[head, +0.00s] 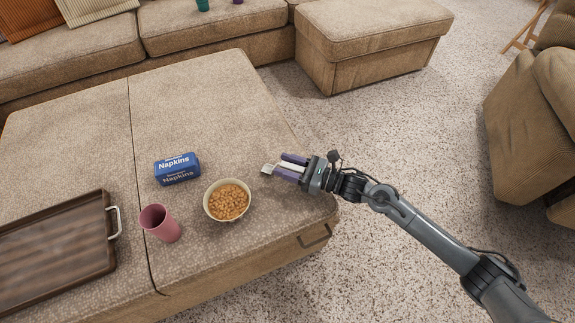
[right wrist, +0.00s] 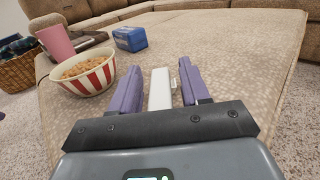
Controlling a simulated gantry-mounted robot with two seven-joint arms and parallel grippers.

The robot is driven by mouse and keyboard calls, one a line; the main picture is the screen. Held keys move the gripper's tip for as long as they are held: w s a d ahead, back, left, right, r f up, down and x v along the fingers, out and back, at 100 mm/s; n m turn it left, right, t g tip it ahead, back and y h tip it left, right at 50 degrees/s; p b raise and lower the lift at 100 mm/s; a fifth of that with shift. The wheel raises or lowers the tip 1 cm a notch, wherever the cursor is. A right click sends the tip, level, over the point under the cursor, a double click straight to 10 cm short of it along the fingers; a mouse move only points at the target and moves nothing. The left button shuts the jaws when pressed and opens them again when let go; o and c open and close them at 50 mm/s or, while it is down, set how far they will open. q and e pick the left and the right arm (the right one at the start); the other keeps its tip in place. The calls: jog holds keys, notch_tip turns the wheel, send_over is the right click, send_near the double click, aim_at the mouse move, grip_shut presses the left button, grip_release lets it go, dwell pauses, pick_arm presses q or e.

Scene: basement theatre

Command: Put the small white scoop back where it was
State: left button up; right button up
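The small white scoop (head: 267,169) is at the right part of the ottoman top, with its end showing past my fingertips in the head view. Its pale length runs back between the fingers, and it also shows in the right wrist view (right wrist: 160,90). My right gripper (head: 286,165) has its two purple fingers apart, one on each side of the scoop. In the right wrist view, narrow gaps show between the scoop and both fingers (right wrist: 156,84). I cannot tell whether the scoop rests on the cloth. My left gripper is not in view.
A striped bowl of beans or nuts (head: 227,201) stands just left of the gripper. A blue napkin pack (head: 177,168), a pink cup (head: 160,223) and a wooden tray (head: 107,262) lie farther left. The ottoman (head: 215,110) is bare behind the bowl.

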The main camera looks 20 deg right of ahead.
jog(key=shift+r, duration=0.1)
jog(key=shift+r+p, duration=0.2)
jog(key=shift+p, duration=0.1)
jog(key=p+v, duration=0.3)
jog(key=v, duration=0.9)
jog(key=shift+s+f, duration=0.1)
